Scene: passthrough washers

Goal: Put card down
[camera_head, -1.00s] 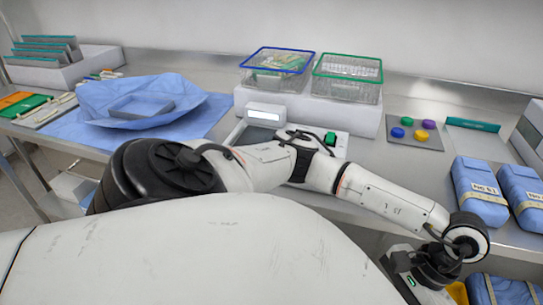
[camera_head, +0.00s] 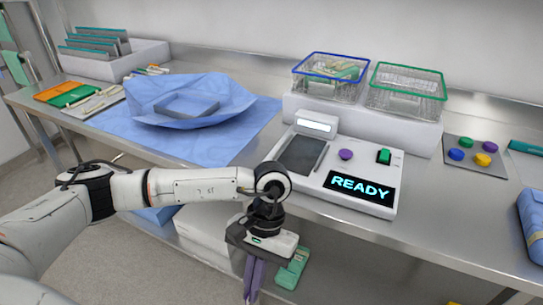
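My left gripper (camera_head: 253,290) points down in front of the table's front edge, below the white device. Its two purplish fingers are close together and cut off by the bottom of the picture, so I cannot tell whether they are open or shut. A teal-green card-like piece (camera_head: 293,268) with a pale patch shows just right of the fingers. I cannot tell whether it is held or lies lower down behind them. Other teal-edged cards (camera_head: 90,48) stand in a white rack at the far left. My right gripper is not in view.
The white device (camera_head: 340,165) shows READY beside a purple knob and green switch. Blue- and green-rimmed wire baskets (camera_head: 330,78) stand on a white riser behind it. A grey tray (camera_head: 188,106) sits on blue cloth at left. A grey pad (camera_head: 474,158) holds several coloured discs.

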